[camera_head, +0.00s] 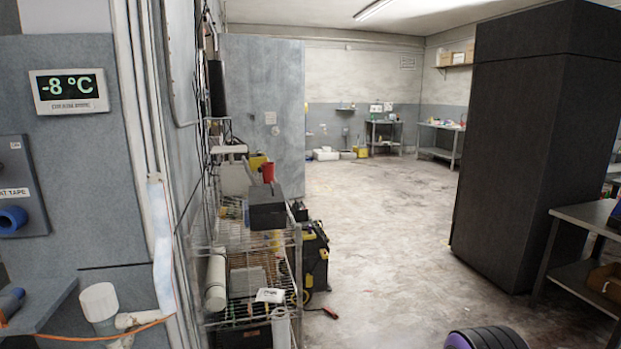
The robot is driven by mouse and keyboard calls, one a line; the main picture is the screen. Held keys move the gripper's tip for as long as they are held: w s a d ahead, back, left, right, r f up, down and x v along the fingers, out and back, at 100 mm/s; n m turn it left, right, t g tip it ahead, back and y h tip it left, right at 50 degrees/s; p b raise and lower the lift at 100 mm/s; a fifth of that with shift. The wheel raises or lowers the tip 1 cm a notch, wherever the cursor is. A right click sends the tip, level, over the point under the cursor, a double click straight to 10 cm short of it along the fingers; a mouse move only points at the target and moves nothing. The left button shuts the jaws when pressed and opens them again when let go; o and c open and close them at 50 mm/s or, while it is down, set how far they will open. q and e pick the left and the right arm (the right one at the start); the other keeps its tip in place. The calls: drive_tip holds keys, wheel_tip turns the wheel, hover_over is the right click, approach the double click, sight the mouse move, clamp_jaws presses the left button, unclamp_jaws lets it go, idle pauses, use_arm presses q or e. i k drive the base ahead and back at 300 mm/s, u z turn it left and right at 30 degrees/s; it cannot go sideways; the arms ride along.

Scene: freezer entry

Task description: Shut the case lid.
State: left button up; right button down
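No case with a clearly open lid can be made out. A dark box (267,207) sits on top of the wire shelf rack at the left centre; I cannot tell whether it is a case or how its lid stands. A black case-like object with yellow parts (315,262) stands on the floor against the rack's right side, partly hidden by it. Neither of my grippers shows in the head view.
The wire rack (248,318) holds several items along the left wall. A tall dark cabinet (515,150) and a metal table (592,217) stand at the right. The floor (385,235) between them is mostly open, with a small red-tipped tool (330,313) near the rack.

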sight(264, 199)
drive_tip(key=z, duration=0.65)
drive_tip(key=i, duration=1.8)
drive_tip(key=u, duration=0.4)
